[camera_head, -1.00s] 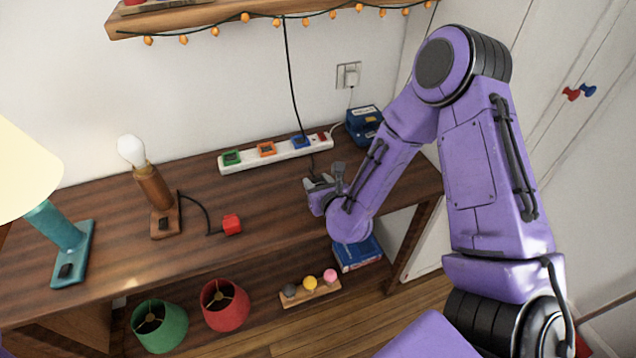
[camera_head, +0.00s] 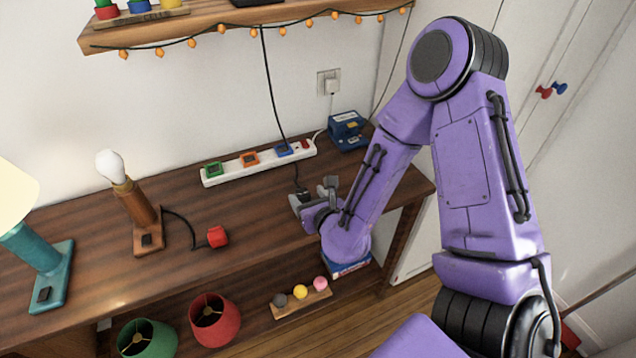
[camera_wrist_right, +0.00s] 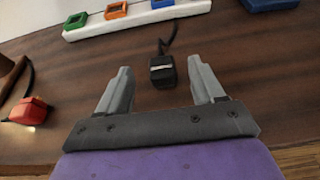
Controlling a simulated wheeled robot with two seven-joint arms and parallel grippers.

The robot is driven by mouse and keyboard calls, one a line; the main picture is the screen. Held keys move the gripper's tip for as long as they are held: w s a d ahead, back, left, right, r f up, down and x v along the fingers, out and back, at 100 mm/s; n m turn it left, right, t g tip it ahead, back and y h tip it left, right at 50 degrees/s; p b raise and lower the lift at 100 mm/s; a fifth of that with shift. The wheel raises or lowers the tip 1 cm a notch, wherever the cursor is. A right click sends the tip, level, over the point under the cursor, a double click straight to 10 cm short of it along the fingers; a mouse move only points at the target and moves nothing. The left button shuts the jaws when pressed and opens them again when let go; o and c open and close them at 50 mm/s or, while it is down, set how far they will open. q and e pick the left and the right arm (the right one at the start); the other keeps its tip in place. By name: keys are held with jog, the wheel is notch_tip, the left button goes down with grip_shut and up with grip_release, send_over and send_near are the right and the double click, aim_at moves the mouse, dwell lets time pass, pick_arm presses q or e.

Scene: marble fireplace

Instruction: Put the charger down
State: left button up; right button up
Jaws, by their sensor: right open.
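The black charger (camera_wrist_right: 162,72) is at the end of a black cord on the brown wooden desk top, seen in the right wrist view. In the head view the charger (camera_head: 303,196) is small and partly hidden by the gripper. My right gripper (camera_head: 313,193) is open, low over the front right part of the desk. In the wrist view its two grey fingers (camera_wrist_right: 159,76) stand on either side of the charger, with a gap on each side. My left gripper is not in view.
A white power strip (camera_head: 228,173) with green, orange and blue sockets lies behind the gripper. A blue box (camera_head: 347,132) stands at the back right. A bulb lamp (camera_head: 140,208) with a red plug (camera_head: 217,236) is at left. Bare desk lies between that plug and my gripper.

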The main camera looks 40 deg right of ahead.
jog(key=p+v, duration=0.6)
jog(key=p, duration=0.1)
jog(key=shift+s+r, duration=0.25)
jog(key=shift+r, duration=0.2)
jog(key=s+f+n+g, duration=0.5)
jog(key=s+f+n, duration=0.4)
jog(key=n, duration=0.7)
jog(key=s+f+n+g, duration=0.5)
jog(key=s+f+n, duration=0.4)
jog(key=n, duration=0.7)
jog(key=shift+s+d+f, duration=0.15)
jog(key=shift+s+d, duration=0.2)
jog(key=shift+s, duration=0.65)
